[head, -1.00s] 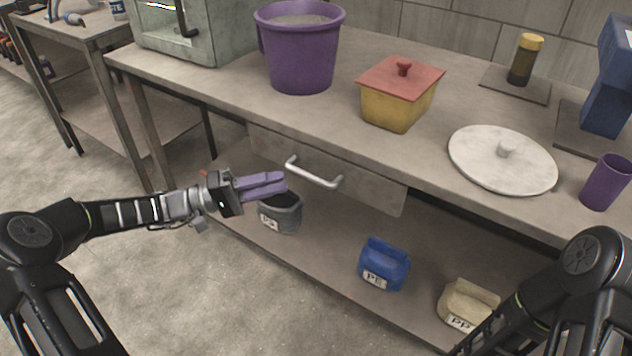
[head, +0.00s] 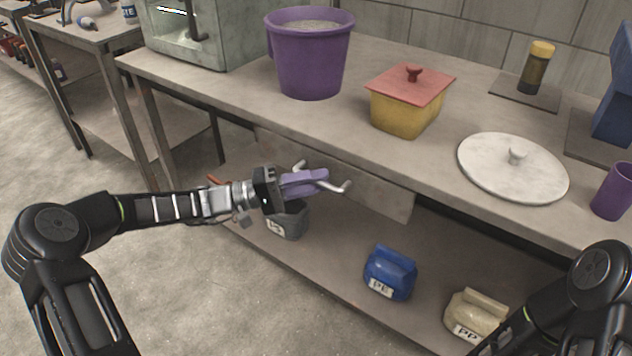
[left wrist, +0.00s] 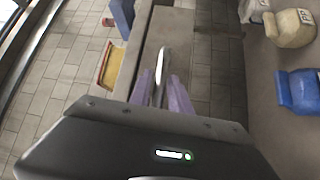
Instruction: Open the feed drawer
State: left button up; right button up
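The feed drawer (head: 385,190) is a grey panel under the tabletop, and its front sits close beneath the table's edge. Its silver bar handle (head: 340,187) is partly hidden behind my left gripper (head: 308,182). The handle (left wrist: 162,68) also shows in the left wrist view, between the purple fingers of my left gripper (left wrist: 161,92). The fingers are apart, with a gap visible beside the bar. My right arm shows at the lower right of the head view, but its gripper is out of frame.
On the table (head: 245,105) stand a purple bucket (head: 308,60), a yellow box with a red lid (head: 405,105), a white round lid (head: 512,168) and a purple cup (head: 612,192). The lower shelf holds a grey container (head: 288,222), a blue bag (head: 390,273) and a beige bag (head: 475,313).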

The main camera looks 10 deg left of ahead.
pick_arm(q)
grip_shut()
dwell(1.5)
